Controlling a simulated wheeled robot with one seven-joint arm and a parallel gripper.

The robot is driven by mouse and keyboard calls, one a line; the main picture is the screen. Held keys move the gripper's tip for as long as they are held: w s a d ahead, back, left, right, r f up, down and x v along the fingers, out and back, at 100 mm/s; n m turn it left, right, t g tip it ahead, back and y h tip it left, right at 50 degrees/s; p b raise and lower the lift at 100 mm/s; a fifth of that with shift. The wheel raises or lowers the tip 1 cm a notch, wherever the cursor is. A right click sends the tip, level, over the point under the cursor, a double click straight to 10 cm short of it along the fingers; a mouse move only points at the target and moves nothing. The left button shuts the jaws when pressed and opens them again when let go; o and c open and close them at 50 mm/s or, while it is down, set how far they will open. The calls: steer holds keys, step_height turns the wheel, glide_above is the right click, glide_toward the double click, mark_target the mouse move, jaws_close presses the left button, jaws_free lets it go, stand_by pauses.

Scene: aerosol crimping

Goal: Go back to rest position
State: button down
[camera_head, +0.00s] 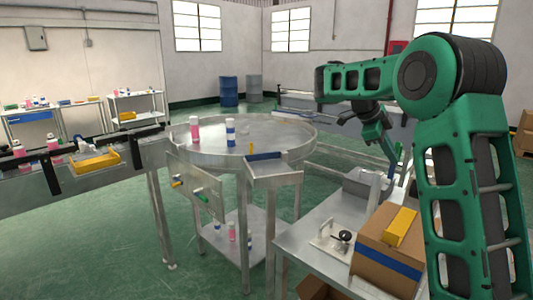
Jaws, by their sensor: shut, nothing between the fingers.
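My green arm rises at the right of the view, bends at a dark joint and reaches left, then folds down. My gripper (391,168) is small in the view, hanging low at the end of the arm above the grey bin (368,188). It looks shut and holds nothing that I can see. The fingertips are partly hard to make out against the bin and the arm.
A round metal table (285,130) holds a pink bottle (195,130) and a blue-and-white bottle (230,132). A conveyor (60,195) with a yellow tray (95,162) is at left. A cardboard box (385,245) sits on the bench (310,235), close to my arm. Green floor is open at lower left.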

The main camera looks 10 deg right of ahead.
steer(key=s+d+f+n+y, duration=0.1)
steer(key=s+n, duration=0.4)
steer(key=s, duration=0.4)
steer(key=s+d+f+n+y, duration=0.1)
steer(key=s+f+n, duration=0.1)
steer(key=s+n, duration=0.5)
steer(key=s+a+f+n+y, duration=0.2)
steer(key=s+a+f+n, duration=0.1)
steer(key=s, duration=0.4)
steer(key=s+a+f+n+y, duration=0.1)
steer(key=s+a+f+n, duration=0.2)
steer(key=s, duration=0.5)
steer(key=s+a+f+n+y, duration=0.2)
steer(key=s+a+f, duration=0.3)
steer(key=s+a, duration=0.1)
steer(key=shift+s+a+f+n+y, duration=0.3)
steer(key=shift+s+n, duration=0.1)
steer(key=shift+s, duration=0.5)
steer(key=shift+w+f, duration=0.2)
steer(key=shift+w, duration=0.4)
